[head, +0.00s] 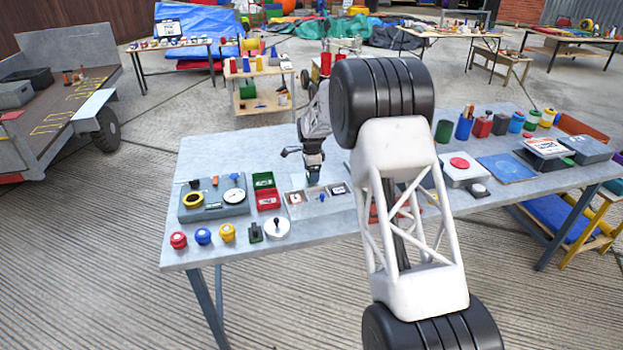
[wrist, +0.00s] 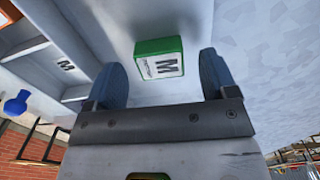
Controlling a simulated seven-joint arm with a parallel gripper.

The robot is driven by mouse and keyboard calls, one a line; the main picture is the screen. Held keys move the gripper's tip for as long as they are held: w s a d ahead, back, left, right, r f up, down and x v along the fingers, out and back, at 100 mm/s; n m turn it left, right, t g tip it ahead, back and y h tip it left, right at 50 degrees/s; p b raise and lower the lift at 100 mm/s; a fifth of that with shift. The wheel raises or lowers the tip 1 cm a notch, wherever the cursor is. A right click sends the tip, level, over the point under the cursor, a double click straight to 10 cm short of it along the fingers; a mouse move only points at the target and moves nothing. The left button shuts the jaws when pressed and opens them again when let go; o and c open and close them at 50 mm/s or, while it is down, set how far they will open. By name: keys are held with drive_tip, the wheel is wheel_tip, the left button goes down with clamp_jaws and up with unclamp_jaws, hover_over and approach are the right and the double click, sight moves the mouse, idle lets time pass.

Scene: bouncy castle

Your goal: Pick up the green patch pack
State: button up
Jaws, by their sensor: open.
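My gripper (wrist: 161,66) is open, with one blue-grey finger on each side of the pack and visible gaps between. In the head view my gripper (head: 313,178) points down over the table, behind a white tray (head: 322,205) with labelled compartments. I cannot pick out the pack there; my gripper may hide it.
Left of my gripper stand a green bin (head: 263,181), a red bin (head: 268,200) and a grey gauge panel (head: 214,209). Red, blue and yellow knobs (head: 203,236) line the front. My large white arm link (head: 415,200) hides the table's middle.

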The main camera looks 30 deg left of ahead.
drive_tip(key=shift+f, duration=0.75)
drive_tip(key=shift+c, duration=0.4)
drive_tip(key=c, duration=0.9)
drive_tip(key=shift+r, duration=0.2)
drive_tip(key=shift+r, duration=4.85)
drive_tip(key=shift+r, duration=0.2)
drive_tip(key=shift+r, duration=1.75)
drive_tip(key=shift+s+d+n, duration=0.1)
drive_tip(key=shift+n, duration=0.2)
